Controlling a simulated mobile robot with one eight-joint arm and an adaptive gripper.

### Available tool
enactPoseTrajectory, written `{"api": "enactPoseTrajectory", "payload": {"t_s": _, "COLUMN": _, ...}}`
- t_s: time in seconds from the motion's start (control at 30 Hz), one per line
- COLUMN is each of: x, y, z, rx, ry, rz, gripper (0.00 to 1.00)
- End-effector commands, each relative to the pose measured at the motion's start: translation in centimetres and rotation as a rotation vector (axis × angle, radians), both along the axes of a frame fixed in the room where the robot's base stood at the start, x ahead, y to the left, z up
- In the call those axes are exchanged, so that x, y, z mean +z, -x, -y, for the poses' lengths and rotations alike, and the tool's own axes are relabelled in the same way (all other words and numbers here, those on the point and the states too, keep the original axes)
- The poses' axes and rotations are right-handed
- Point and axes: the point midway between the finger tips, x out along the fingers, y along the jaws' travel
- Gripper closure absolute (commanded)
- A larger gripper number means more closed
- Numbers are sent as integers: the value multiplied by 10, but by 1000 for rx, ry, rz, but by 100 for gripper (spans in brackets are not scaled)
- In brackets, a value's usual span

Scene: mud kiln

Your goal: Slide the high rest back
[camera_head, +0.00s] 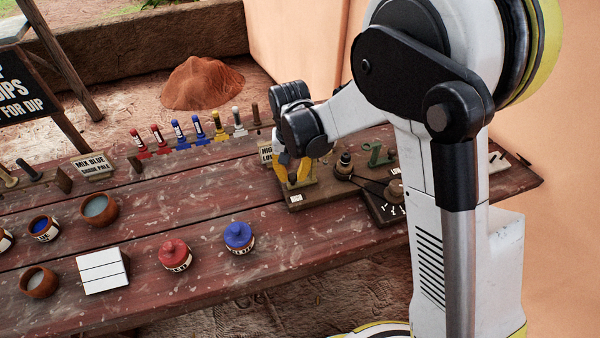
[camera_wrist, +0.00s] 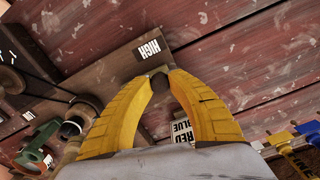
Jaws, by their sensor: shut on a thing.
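My gripper (camera_head: 293,182) has yellow fingers pointing down over a wooden base (camera_head: 318,194) at the right part of the table. In the wrist view, the fingertips (camera_wrist: 162,72) meet around a small olive-grey piece, which I take to be the high rest (camera_wrist: 157,70); the fingers hide most of it. A white label (camera_wrist: 149,50) reading HIGH lies on the wooden base just beyond the fingertips. The base runs to the left in the wrist view. How far the rest sits along the base is hard to tell.
Right of the gripper stand a dark round-topped piece (camera_head: 344,165) and a green bracket (camera_head: 376,155). A row of coloured tools (camera_head: 200,130) lies left at the back. Blue (camera_head: 238,237) and red (camera_head: 175,255) lidded pots stand in front.

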Motion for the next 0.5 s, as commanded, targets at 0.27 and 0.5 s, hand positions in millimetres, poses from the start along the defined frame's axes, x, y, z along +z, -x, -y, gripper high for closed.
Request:
{"api": "enactPoseTrajectory", "payload": {"t_s": 0.27, "x": 0, "y": 2, "z": -4, "rx": 5, "ry": -7, "rz": -3, "gripper": 67}}
{"api": "enactPoseTrajectory", "payload": {"t_s": 0.5, "x": 0, "y": 1, "z": -3, "rx": 4, "ry": -5, "rz": -2, "gripper": 67}}
